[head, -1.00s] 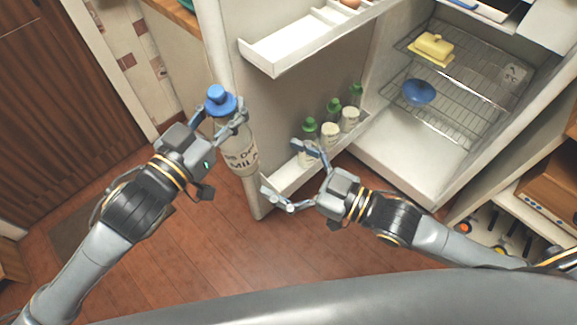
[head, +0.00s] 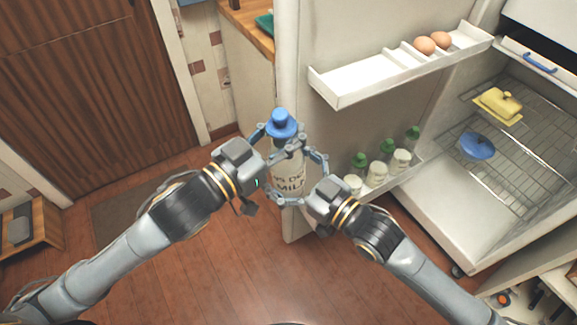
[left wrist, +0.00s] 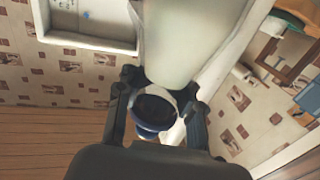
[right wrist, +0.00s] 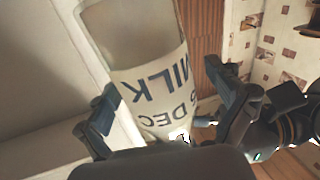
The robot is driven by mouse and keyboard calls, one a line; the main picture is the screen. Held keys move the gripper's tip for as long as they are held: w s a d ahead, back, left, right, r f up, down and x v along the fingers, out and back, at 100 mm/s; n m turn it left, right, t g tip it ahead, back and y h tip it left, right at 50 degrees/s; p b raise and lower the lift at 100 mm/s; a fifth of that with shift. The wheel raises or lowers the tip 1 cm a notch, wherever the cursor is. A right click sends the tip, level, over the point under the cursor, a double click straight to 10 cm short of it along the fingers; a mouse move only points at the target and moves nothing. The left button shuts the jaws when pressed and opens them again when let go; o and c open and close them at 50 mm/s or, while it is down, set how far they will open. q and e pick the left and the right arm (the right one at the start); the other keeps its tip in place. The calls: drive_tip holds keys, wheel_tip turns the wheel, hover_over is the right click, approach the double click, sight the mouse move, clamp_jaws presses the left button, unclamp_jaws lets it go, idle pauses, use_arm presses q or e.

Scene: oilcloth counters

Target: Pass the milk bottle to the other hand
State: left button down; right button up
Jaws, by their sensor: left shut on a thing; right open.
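The milk bottle (head: 288,178) has a blue cap and a white label reading MILK. It hangs upright in the air in front of the open fridge door. My left gripper (head: 282,138) is shut on its upper part, just under the cap; the left wrist view shows the bottle (left wrist: 160,105) between the fingers. My right gripper (head: 302,178) is open, with its fingers on either side of the bottle lower down. In the right wrist view the labelled bottle (right wrist: 150,85) stands between the open fingers; whether they touch it I cannot tell.
The door's lower shelf holds several green-capped bottles (head: 377,172) just right of my right gripper. The upper door shelf (head: 345,88) carries eggs (head: 432,43). Inside the fridge are a yellow butter dish (head: 498,104) and a blue bowl (head: 476,146). Floor below is clear.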

use_arm(q)
drive_tip(key=shift+r, duration=0.2)
use_arm(e)
drive_tip(key=c, duration=1.7)
use_arm(q)
drive_tip(key=c, duration=1.4)
unclamp_jaws()
use_arm(e)
drive_tip(key=shift+r, duration=0.2)
drive_tip(key=shift+c, duration=1.2)
use_arm(q)
drive_tip(key=o, duration=0.6)
drive_tip(key=shift+f, duration=0.1)
drive_tip(key=shift+o, duration=0.2)
